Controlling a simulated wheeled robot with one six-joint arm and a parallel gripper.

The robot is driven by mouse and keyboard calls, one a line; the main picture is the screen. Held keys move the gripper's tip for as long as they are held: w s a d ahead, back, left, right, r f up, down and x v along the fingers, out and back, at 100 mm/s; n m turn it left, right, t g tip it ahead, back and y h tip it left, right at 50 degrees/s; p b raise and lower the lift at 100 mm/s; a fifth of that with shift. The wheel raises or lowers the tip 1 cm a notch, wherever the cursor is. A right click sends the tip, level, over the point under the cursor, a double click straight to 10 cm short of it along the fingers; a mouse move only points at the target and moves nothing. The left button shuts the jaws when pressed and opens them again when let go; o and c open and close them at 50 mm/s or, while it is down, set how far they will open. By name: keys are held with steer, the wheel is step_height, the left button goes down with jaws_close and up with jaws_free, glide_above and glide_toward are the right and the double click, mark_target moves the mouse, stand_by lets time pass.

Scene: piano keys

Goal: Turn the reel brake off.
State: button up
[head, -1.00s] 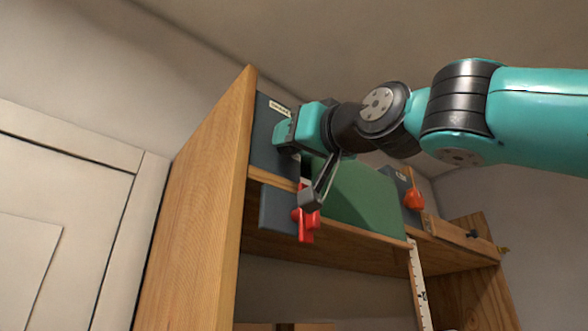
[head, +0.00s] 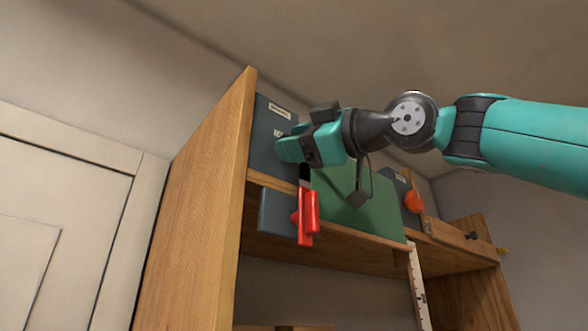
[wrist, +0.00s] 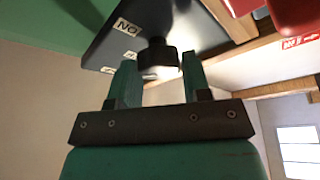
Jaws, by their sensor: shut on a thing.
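A dark blue-grey panel (head: 262,150) with small pale labels stands at the left end of the wooden shelf. A black knob (wrist: 157,54) sticks out from the panel between my fingers. My gripper (wrist: 158,72) is shut on this knob. In the head view my gripper (head: 282,150) is against the panel's face and hides the knob, so its setting cannot be read there.
A green panel (head: 360,205), an orange knob (head: 413,202) and a white ruler-like strip (head: 417,285) are to the right. A tall wooden side (head: 195,210) bounds the left.

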steer(key=n+g, duration=0.1)
steer(key=n, duration=0.2)
steer(key=n+g+p, duration=0.1)
steer(key=n, duration=0.2)
steer(key=shift+h, duration=0.4)
steer(key=shift+g, duration=0.3)
steer(key=o, duration=0.9)
